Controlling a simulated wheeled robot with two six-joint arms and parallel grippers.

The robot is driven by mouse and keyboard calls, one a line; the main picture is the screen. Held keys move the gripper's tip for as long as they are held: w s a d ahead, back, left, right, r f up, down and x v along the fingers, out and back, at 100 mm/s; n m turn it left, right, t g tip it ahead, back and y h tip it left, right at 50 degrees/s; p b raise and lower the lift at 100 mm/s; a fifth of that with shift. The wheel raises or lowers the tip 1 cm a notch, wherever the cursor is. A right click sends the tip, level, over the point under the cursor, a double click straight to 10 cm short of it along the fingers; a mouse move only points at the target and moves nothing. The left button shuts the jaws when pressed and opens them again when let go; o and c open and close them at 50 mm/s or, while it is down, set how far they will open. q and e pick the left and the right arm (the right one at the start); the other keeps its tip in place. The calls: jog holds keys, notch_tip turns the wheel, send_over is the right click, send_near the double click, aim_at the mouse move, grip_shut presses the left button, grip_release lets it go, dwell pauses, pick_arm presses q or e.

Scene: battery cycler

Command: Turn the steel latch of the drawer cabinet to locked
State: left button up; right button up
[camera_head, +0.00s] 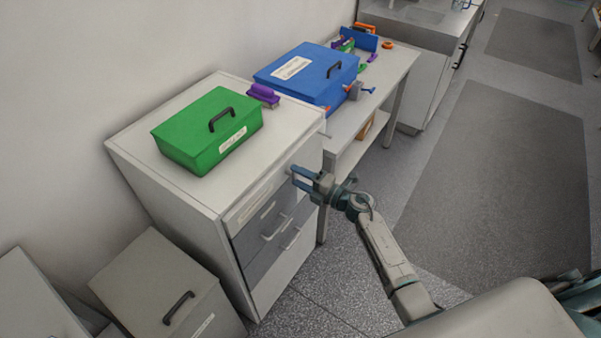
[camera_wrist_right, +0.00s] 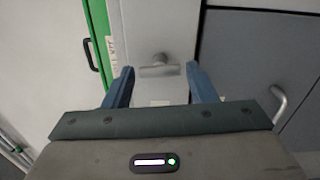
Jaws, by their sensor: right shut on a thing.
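The drawer cabinet (camera_head: 180,213) stands by the wall, with its drawers facing right. My right gripper (camera_head: 305,180) is at the upper part of the cabinet's drawer front. In the right wrist view, the steel latch (camera_wrist_right: 159,69) lies between the blue fingers of my right gripper (camera_wrist_right: 160,74). In the head view the latch is hidden or too small to tell from the gripper. My left gripper is not in view.
A green box (camera_head: 208,138) sits on the cabinet top beside a purple object (camera_head: 263,95). A blue box (camera_head: 305,75) is on the bench behind. A drawer handle (camera_wrist_right: 279,104) sticks out beside my right gripper. A grey box (camera_head: 160,280) stands at lower left. The right floor is clear.

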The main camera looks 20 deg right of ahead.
jog(key=shift+m+p, duration=0.3)
jog(key=shift+m, duration=0.2)
jog(key=o, duration=1)
jog(key=shift+c, duration=0.2)
jog(key=b+v, duration=0.4)
jog(key=v, duration=0.6)
jog(key=shift+s+d, duration=0.25)
jog(key=shift+s, duration=0.1)
